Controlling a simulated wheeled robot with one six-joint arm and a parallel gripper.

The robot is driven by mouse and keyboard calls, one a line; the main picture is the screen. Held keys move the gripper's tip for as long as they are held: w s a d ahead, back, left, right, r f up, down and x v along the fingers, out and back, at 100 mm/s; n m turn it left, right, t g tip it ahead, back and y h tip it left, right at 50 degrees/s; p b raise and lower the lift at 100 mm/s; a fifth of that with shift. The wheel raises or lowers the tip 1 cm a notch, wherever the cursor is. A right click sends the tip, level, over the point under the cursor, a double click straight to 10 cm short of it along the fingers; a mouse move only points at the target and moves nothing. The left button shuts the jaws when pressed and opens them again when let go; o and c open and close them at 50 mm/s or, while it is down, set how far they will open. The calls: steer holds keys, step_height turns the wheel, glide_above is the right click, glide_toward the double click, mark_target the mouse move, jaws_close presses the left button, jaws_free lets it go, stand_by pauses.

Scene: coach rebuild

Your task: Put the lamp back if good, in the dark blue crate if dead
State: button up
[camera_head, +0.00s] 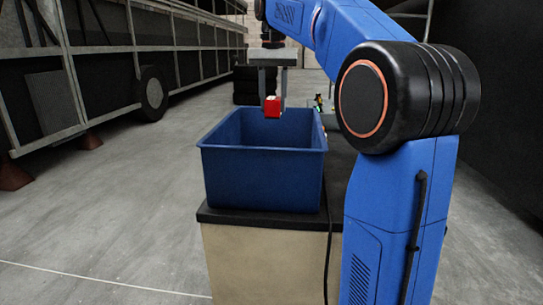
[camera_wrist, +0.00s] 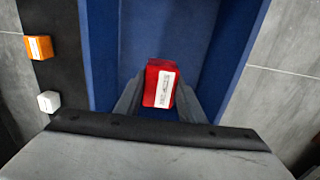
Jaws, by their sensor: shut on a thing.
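The lamp is a small red block with a pale printed label, seen in the wrist view (camera_wrist: 160,84) and in the head view (camera_head: 272,106). My gripper (camera_wrist: 158,100) is shut on it. The dark blue crate (camera_head: 262,166) stands on the near end of a bench. In the head view the lamp hangs at the height of the crate's far rim. In the wrist view the crate's blue walls (camera_wrist: 232,60) lie on both sides below the lamp. I cannot tell whether the lamp is good or dead, nor see the crate's floor clearly.
An orange block (camera_wrist: 39,47) and a white block (camera_wrist: 48,102) lie on the dark bench top beside the crate. Small coloured items (camera_head: 319,103) show beyond the crate. A coach frame with a wheel (camera_head: 152,93) stands at the left. The grey floor between is clear.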

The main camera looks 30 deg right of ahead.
mark_target(273, 111)
steer(key=shift+f, duration=1.5)
steer(key=o, duration=1.3)
step_height(273, 111, up, 7)
steer(key=shift+f, duration=0.1)
steer(key=shift+r, duration=0.4)
steer(key=shift+s+a, duration=0.1)
